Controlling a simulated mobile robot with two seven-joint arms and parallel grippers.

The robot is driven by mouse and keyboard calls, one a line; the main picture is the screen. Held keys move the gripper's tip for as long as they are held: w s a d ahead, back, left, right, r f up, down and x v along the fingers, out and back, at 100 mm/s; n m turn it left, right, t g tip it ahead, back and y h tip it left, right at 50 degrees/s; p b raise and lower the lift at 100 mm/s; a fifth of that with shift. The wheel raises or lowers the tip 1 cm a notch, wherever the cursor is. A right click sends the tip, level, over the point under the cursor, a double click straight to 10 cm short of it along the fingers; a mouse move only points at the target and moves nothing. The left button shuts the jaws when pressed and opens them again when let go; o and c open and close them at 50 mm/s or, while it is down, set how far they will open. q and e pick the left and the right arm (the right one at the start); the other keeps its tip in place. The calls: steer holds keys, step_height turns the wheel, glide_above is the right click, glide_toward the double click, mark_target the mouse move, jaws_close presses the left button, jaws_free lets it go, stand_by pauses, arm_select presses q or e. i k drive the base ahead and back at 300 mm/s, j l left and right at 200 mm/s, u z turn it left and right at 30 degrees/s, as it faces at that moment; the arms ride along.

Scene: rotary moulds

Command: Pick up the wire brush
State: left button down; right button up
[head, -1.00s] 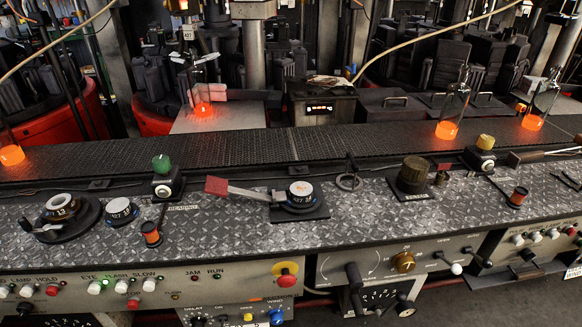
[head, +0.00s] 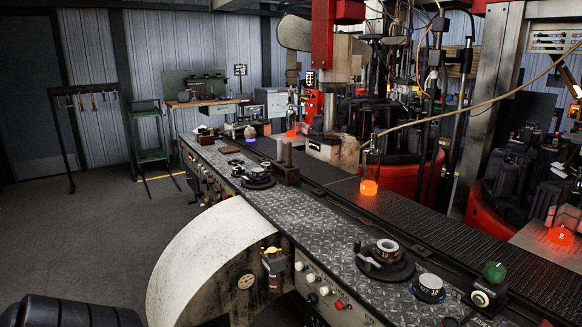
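I cannot make out a wire brush for certain in the head view. The long console (head: 330,222) with a diamond-plate top runs from the lower right to the back left. Small items lie at its far end, among them a dark flat piece (head: 229,149), too small to identify. Neither of my grippers shows.
A conveyor (head: 450,235) with a glowing glass bottle (head: 369,180) runs along the console. A large pale curved guard (head: 205,262) stands at its near side. A workbench (head: 205,101), a green cart (head: 150,155) and a tool rack (head: 70,135) stand behind. The grey floor (head: 110,220) at left is open.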

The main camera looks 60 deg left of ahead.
mark_target(289, 165)
steer(key=u, duration=2.05)
